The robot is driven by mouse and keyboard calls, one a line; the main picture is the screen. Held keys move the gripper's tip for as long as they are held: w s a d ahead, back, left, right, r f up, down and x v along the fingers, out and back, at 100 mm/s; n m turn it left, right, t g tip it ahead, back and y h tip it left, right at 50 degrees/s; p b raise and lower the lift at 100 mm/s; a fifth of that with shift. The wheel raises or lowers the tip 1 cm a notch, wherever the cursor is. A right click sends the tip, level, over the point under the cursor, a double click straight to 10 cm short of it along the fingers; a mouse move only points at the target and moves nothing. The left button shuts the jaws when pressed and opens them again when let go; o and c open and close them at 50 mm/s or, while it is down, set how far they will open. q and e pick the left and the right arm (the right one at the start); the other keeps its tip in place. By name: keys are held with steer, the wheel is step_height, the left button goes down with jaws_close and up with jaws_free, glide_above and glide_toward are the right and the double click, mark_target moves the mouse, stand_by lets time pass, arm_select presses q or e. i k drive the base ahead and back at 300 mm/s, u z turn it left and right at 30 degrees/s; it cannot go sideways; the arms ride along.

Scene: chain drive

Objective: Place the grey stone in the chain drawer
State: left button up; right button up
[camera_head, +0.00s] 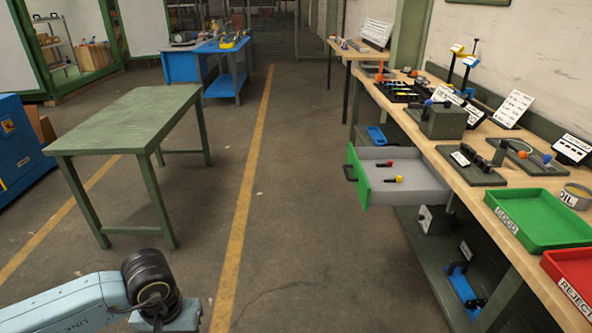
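An open drawer (403,186) with a green front and grey inside juts out from under the workbench at the right. A red-handled and a yellow-handled small tool lie in it, with bare room around them. I see no label on it that I can read. I cannot pick out a grey stone for sure in this view. My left arm shows at the bottom left, apart from the bench and the drawer, but its gripper is outside the picture. My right arm and gripper are not in view.
The wooden workbench (462,167) carries a green GOOD tray (541,249), a red REJECT tray (566,262), an OIL tin (575,196), and several fixtures. A green table (131,118) stands empty at the left. The floor between them is clear.

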mark_target(394, 172)
steer(key=u, duration=0.15)
steer(key=i, duration=1.7)
steer(key=z, duration=0.7)
steer(key=i, duration=1.3)
steer(key=z, duration=1.45)
steer(key=i, duration=0.45)
steer(key=z, duration=0.4)
